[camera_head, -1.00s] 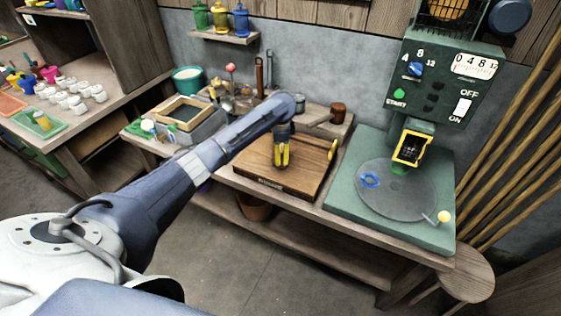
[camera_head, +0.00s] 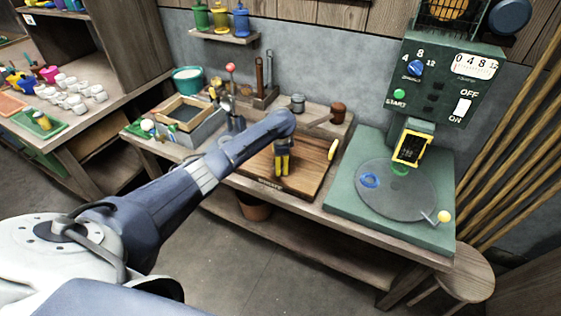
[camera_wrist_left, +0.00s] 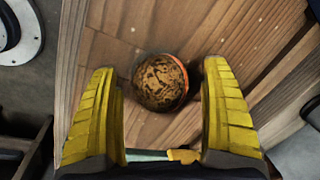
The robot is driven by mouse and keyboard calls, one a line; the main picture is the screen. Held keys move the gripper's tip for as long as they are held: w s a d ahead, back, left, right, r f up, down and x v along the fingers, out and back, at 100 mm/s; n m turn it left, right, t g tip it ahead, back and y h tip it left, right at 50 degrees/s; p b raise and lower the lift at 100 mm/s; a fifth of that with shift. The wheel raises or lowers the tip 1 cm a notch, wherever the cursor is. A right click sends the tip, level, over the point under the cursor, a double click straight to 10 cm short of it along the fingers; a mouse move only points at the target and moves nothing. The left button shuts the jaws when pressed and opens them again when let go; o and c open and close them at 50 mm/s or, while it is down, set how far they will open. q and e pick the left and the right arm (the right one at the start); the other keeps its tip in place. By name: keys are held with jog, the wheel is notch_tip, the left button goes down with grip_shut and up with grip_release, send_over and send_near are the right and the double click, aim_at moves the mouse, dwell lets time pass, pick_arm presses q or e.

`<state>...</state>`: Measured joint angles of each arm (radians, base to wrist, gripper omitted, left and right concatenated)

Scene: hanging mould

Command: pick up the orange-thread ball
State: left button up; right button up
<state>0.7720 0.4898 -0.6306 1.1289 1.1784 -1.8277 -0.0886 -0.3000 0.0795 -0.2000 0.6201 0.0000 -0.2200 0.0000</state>
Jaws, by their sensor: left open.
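The ball (camera_wrist_left: 160,82) shows in the left wrist view as a dark brown, mottled sphere with an orange edge on its right side. It rests on the wooden board (camera_wrist_left: 235,30). My left gripper (camera_wrist_left: 161,105) is open, with one yellow finger on each side of the ball's near side and gaps between. In the head view my left gripper (camera_head: 282,166) points down over the wooden board (camera_head: 312,158), and the ball is hidden there. My right gripper is not in view.
A green machine with a grey round plate (camera_head: 398,190) stands right of the board. A wooden mallet (camera_head: 338,112) and a small metal pot (camera_head: 298,103) lie behind it. A grey framed box (camera_head: 188,120) stands to the left.

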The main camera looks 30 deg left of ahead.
pick_arm(q)
jog(key=c, duration=1.4)
jog(key=shift+r, duration=0.1)
